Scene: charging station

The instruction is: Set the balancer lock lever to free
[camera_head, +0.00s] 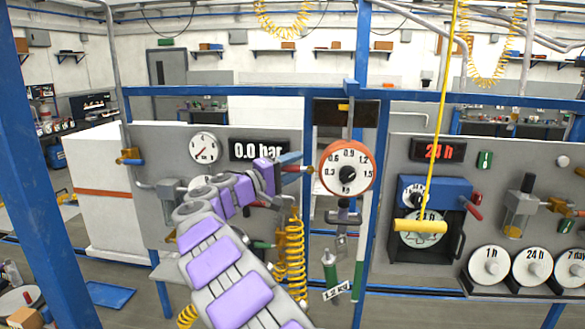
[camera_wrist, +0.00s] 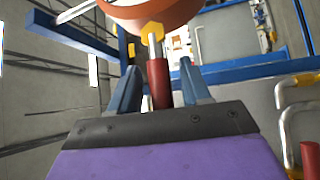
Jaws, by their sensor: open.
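The balancer (camera_head: 347,168) is an orange round housing with a white dial marked 0.3 to 1.5; its underside (camera_wrist: 150,12) fills the top of the wrist view. Its lock lever (camera_head: 298,170) has a red grip and sticks out from the housing's left side. In the wrist view the lever (camera_wrist: 157,82) runs from a yellow hub down a metal stem to the red grip. My gripper (camera_head: 291,160) is at the lever. Its blue fingers (camera_wrist: 158,68) are open, one on each side of the red grip, with visible gaps. The grip's lower end is hidden by my gripper's palm.
A grey panel with a pressure gauge (camera_head: 204,148) and a 0.0 bar display (camera_head: 258,149) stands left of the balancer. A yellow coiled hose (camera_head: 295,258) hangs below. A blue frame post (camera_head: 363,60) rises behind. A green tool (camera_head: 330,268) hangs under the balancer.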

